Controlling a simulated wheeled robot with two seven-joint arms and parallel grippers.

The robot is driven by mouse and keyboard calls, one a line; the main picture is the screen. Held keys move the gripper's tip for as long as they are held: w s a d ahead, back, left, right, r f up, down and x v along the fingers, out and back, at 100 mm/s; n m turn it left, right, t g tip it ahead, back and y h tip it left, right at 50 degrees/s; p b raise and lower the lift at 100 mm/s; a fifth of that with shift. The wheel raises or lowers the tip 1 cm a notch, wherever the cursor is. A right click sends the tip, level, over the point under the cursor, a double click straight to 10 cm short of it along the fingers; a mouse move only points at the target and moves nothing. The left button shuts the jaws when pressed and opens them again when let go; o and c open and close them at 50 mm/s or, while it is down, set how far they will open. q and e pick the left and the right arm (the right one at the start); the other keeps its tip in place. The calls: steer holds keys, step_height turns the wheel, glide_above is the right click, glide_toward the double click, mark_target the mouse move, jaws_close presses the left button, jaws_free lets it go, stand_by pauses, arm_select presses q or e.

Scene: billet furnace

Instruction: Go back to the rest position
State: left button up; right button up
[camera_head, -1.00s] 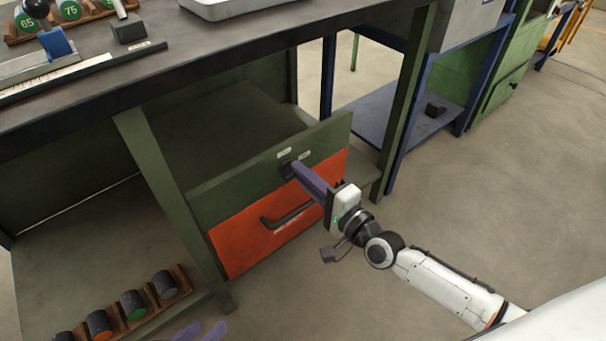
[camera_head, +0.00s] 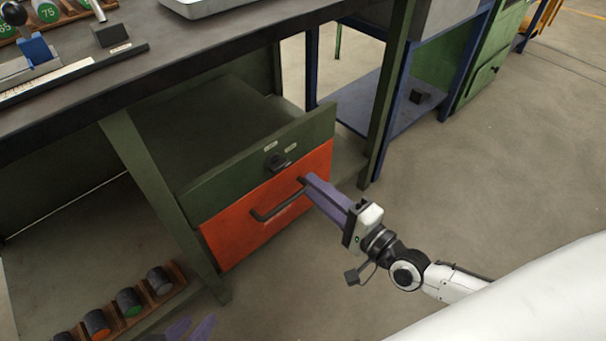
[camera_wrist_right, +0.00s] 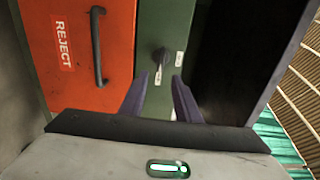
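My right gripper (camera_head: 307,185) is in front of the drawer fronts in the head view. In the right wrist view its purple fingers (camera_wrist_right: 160,82) are apart with nothing between them. Beyond them are the green front (camera_wrist_right: 155,35) with a black knob (camera_wrist_right: 162,58) and the red front (camera_wrist_right: 70,90) with a black bar handle, labelled REJECT. The knob (camera_head: 277,162) is clear of the fingers. My left gripper (camera_head: 190,328) shows only as purple fingers, apart, at the bottom edge; what lies below is cut off.
The dark workbench top (camera_head: 150,65) is above and left, with a metal tray (camera_head: 225,5) on it. A rack of several coloured cylinders (camera_head: 130,305) stands low at left. A blue-framed stand (camera_head: 360,100) is behind. The floor (camera_head: 480,180) to the right is open.

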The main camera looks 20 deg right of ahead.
arm_select(q)
steer(key=shift+s+f, duration=0.15)
steer(key=shift+s, duration=0.25)
arm_select(e)
steer(key=shift+s+d, duration=0.25)
steer(key=shift+s, duration=0.4)
